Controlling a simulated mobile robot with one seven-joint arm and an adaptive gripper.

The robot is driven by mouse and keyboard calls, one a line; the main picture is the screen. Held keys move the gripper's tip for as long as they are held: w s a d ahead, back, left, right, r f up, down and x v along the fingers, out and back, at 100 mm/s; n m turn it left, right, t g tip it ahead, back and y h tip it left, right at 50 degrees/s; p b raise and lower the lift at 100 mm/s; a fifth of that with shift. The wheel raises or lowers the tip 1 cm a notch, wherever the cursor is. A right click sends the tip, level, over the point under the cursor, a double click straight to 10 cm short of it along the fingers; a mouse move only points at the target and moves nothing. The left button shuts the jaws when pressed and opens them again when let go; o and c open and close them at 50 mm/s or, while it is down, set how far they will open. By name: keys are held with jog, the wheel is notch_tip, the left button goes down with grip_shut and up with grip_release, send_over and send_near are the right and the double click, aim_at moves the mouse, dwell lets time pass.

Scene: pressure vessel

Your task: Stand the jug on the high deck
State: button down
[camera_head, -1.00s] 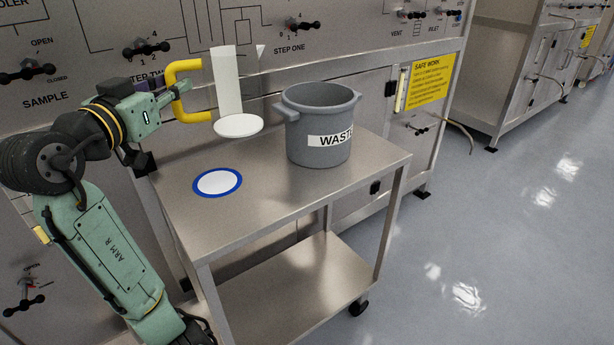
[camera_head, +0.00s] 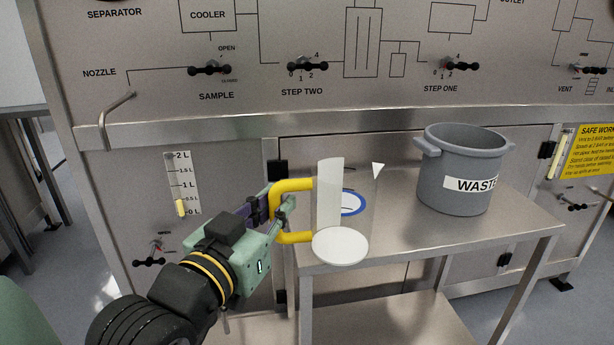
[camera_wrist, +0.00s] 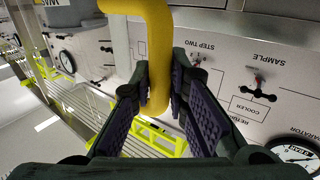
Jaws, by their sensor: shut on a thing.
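The jug has a clear body that barely shows, with a white strip (camera_head: 329,192), a yellow handle (camera_head: 292,185) and a white round base (camera_head: 340,246). It hangs upright in the head view, in front of the cart's left end. My gripper (camera_head: 281,213) is shut on the handle from the left. In the wrist view, the handle (camera_wrist: 157,50) runs between my two finger pads (camera_wrist: 159,88). The cart's upper deck (camera_head: 420,225) is bare steel. A blue-ringed white disc (camera_head: 353,203) on it is partly covered by the jug in the picture.
A grey waste bin (camera_head: 462,175) stands on the upper deck, right of the jug. The cart's lower shelf (camera_head: 390,320) is empty where seen. A control panel (camera_head: 250,80) with a ledge (camera_head: 220,128) stands behind. A bent nozzle (camera_head: 116,110) sticks out at left.

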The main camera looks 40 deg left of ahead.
jog(key=w+p, duration=0.1)
jog(key=p, duration=0.1)
jog(key=a+p, duration=0.1)
jog(key=p, duration=0.2)
jog(key=shift+w+r, duration=0.35)
jog(key=shift+r, duration=0.05)
jog(key=shift+w+a+f+p, duration=0.95)
jog(key=shift+w+a, duration=0.2)
jog(key=shift+w, duration=0.65)
jog(key=shift+w+a+f+p, duration=0.95)
jog(key=shift+w+a, duration=0.25)
jog(key=shift+w, duration=0.55)
jog(key=shift+w+a+f+p, duration=0.95)
jog(key=shift+w+a, duration=0.2)
jog(key=shift+w, duration=0.65)
jog(key=shift+f, duration=0.15)
jog(key=c, duration=1.6)
grip_release()
jog(key=shift+o, duration=0.2)
